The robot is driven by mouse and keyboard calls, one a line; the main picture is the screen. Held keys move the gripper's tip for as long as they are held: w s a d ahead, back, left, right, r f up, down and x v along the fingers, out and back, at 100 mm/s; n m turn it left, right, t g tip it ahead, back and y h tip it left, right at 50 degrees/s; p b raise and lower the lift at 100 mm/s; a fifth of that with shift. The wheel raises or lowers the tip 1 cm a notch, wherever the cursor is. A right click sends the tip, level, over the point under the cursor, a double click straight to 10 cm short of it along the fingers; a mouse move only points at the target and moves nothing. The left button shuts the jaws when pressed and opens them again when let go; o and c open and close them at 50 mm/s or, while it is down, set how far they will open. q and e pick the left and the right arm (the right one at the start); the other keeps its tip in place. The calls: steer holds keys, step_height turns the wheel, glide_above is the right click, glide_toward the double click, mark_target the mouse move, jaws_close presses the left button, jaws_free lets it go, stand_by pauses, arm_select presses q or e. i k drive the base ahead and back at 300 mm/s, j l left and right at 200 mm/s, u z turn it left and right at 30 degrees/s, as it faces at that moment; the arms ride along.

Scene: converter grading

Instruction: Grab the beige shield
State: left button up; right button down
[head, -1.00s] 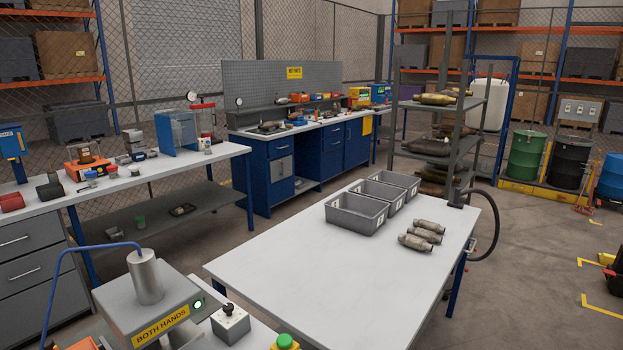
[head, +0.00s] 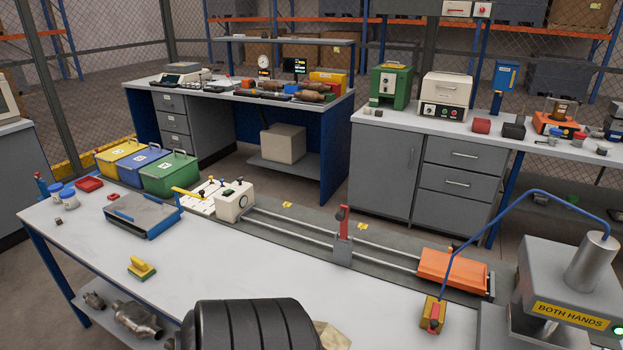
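A beige piece (head: 332,336), possibly the shield, shows at the bottom edge of the head view, on the near side of the white worktable (head: 215,265). Only a small angular part of it is visible. A large black ribbed shape to its left and the frame edge hide the rest. I cannot tell its full outline.
A long rail fixture with an orange carriage (head: 452,268) runs along the table's back. A yellow-handled tool (head: 141,268), a small yellow box (head: 432,313) and a grey tray (head: 143,215) stand on it. The "BOTH HANDS" machine (head: 570,290) is at right. The table's middle is clear.

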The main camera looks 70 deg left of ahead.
mark_target(321, 326)
steer(key=k+l+u, duration=0.1)
steer(key=u, duration=1.9)
steer(key=k+j, duration=0.05)
steer(key=j, duration=0.05)
